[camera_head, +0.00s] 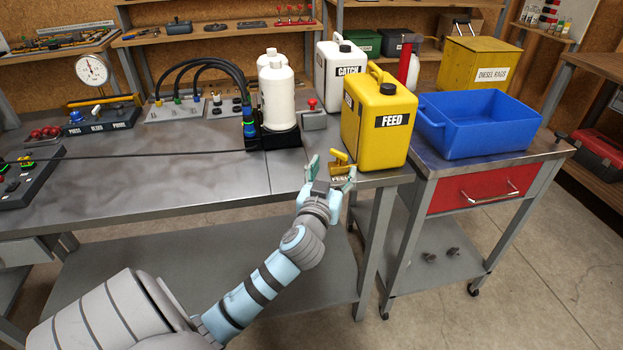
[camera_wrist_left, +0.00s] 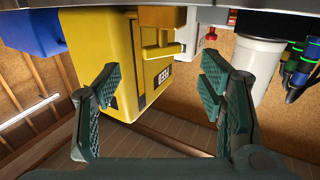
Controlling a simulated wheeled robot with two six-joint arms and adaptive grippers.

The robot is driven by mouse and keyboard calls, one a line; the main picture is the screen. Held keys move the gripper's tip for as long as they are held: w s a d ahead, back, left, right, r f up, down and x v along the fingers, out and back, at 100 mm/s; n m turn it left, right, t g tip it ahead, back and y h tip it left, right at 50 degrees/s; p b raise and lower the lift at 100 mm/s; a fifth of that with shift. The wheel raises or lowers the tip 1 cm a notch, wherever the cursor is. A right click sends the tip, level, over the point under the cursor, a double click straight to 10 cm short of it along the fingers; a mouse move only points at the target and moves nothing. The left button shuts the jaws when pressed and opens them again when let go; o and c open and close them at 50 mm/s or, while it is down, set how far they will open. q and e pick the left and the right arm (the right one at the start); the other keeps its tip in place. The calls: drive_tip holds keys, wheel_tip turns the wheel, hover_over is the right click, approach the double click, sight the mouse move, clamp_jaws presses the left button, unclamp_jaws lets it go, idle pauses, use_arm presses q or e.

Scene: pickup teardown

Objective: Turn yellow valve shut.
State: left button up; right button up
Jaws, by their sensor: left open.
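The yellow valve (camera_head: 341,158) stands at the front edge of the bench, by a small yellow block marked FEED and in front of the yellow FEED can (camera_head: 378,122). In the left wrist view, which appears upside down, the valve (camera_wrist_left: 158,44) shows a handle bar and a stem in front of the can (camera_wrist_left: 108,60). My left gripper (camera_head: 332,174) is open and empty, its fingers spread on the near side of the valve. In the left wrist view the gripper (camera_wrist_left: 160,84) has the valve between and beyond its fingertips, with no contact visible. My right gripper is not in view.
White bottles (camera_head: 277,98) in a dark holder stand left of the valve. A white CATCH can (camera_head: 338,67) is behind. A blue bin (camera_head: 476,142) sits on the cart at right. A small block with a red knob (camera_head: 313,117) is close behind the valve.

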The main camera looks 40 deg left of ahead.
use_arm(q)
drive_tip(key=v, duration=0.8)
drive_tip(key=s+d+f+m+g+h+p, duration=0.1)
drive_tip(key=s+f+m+g+h+p, duration=0.1)
drive_tip(key=f, duration=1.1)
drive_tip(key=s+f+m+g+h+p, duration=0.2)
drive_tip(key=s+f+g+p, duration=0.2)
drive_tip(key=f, duration=1)
drive_tip(key=shift+d+g, duration=0.4)
drive_tip(key=shift+g, duration=0.2)
drive_tip(key=shift+s, duration=0.1)
